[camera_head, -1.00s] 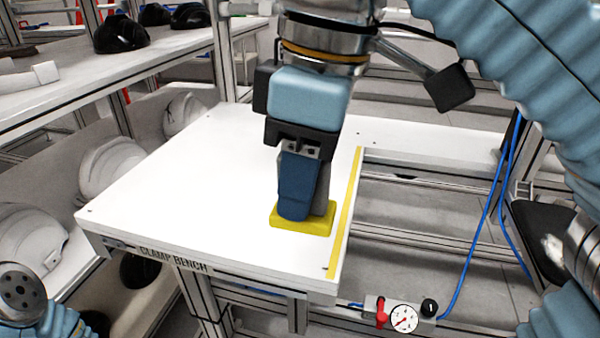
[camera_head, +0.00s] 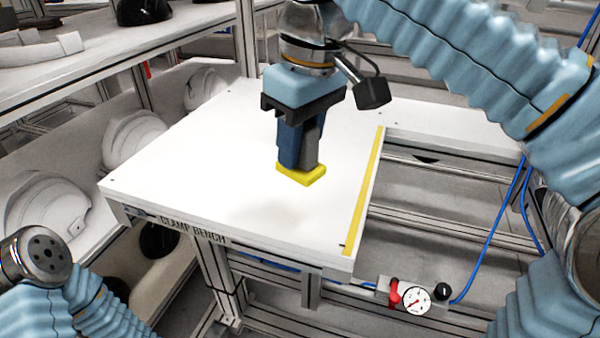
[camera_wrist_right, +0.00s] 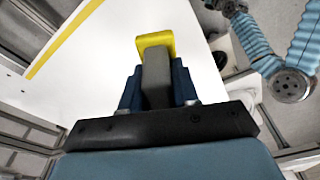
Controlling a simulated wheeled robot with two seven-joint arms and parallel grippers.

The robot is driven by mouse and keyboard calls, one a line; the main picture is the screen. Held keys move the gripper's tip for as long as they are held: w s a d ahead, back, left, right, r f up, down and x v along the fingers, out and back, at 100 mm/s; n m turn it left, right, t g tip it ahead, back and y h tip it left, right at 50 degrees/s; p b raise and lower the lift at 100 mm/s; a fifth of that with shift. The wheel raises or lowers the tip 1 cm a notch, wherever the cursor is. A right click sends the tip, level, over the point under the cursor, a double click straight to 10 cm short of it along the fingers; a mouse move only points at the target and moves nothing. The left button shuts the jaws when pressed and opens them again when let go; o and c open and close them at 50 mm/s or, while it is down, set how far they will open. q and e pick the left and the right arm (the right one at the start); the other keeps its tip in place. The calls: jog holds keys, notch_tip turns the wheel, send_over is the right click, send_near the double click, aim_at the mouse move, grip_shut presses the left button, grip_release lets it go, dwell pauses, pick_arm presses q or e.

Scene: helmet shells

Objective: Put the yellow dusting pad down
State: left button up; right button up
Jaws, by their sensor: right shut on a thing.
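The yellow dusting pad (camera_head: 303,176) is a small flat block below my right gripper (camera_head: 300,150), over the middle of the white clamp bench (camera_head: 215,190). My right gripper points down and is shut on the pad's grey upper part, which shows between the blue fingers in the right wrist view. The pad's yellow end (camera_wrist_right: 156,43) sticks out beyond the fingertips there. A faint shadow lies on the bench in front of the pad, apart from it, so the pad looks a little above the bench. My left gripper is not in view; only its arm shows.
A yellow strip (camera_head: 366,195) runs along the bench's right edge. White helmet shells (camera_head: 133,137) sit on the left below a shelf (camera_head: 110,62). A gauge (camera_head: 417,299) with a red handle is at the front right. The bench top around the pad is clear.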

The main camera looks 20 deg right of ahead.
jog(key=w+f, duration=0.2)
jog(key=shift+d+f, duration=0.3)
jog(key=shift+f, duration=0.05)
jog(key=f, duration=0.2)
jog(key=w+f+b, duration=0.1)
jog(key=f, duration=0.1)
jog(key=shift+w+d, duration=0.2)
jog(key=shift+f, duration=0.35)
jog(key=shift+f, duration=0.1)
jog(key=o, duration=0.9)
jog(key=shift+o, duration=0.2)
notch_tip(320, 180, up, 12)
jog(key=s+p, duration=0.1)
jog(key=p, duration=0.2)
jog(key=shift+s+d, duration=0.25)
jog(key=shift+d, duration=0.2)
